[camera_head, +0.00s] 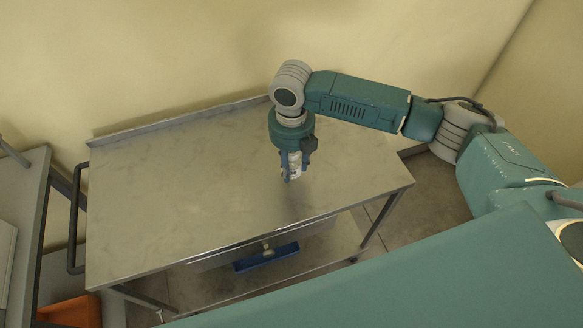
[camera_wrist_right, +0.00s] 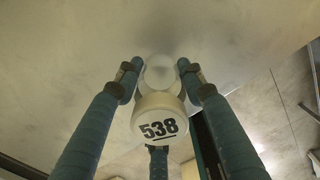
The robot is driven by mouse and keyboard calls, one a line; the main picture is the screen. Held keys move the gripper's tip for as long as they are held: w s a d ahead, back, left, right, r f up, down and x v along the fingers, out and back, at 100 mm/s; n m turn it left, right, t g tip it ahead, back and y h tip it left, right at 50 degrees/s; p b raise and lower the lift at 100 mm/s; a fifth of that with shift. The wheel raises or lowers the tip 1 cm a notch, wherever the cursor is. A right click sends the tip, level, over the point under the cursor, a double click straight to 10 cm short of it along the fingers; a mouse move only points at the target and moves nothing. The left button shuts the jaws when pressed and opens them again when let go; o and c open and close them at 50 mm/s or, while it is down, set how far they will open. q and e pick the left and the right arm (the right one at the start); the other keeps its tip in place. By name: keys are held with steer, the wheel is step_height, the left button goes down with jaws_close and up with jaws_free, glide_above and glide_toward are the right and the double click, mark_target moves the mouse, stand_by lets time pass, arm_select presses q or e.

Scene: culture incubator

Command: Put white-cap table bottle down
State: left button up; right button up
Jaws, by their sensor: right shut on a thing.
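The white-cap bottle shows in the right wrist view (camera_wrist_right: 159,118) from above, its white cap marked "538". My right gripper (camera_wrist_right: 160,80) is shut on it, with fingers on both sides and one below. In the head view the right gripper (camera_head: 292,165) points down over the right half of the steel table (camera_head: 180,200), and the bottle (camera_head: 294,160) shows as a small pale piece between the fingers. I cannot tell whether the bottle's base touches the table. My left gripper is not in view.
The tabletop is bare around the gripper, with free room to the left. A low raised edge (camera_head: 180,118) runs along its back by the wall. An orange bin (camera_head: 70,312) is at the lower left.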

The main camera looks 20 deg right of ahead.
mark_target(292, 171)
step_height(292, 171, down, 2)
steer(key=shift+f, duration=0.35)
steer(key=shift+f, duration=0.15)
steer(key=o, duration=1.2)
step_height(292, 171, up, 12)
steer(key=shift+s+r+b, duration=0.1)
steer(key=shift+r+b, duration=0.1)
steer(key=shift+b, duration=0.9)
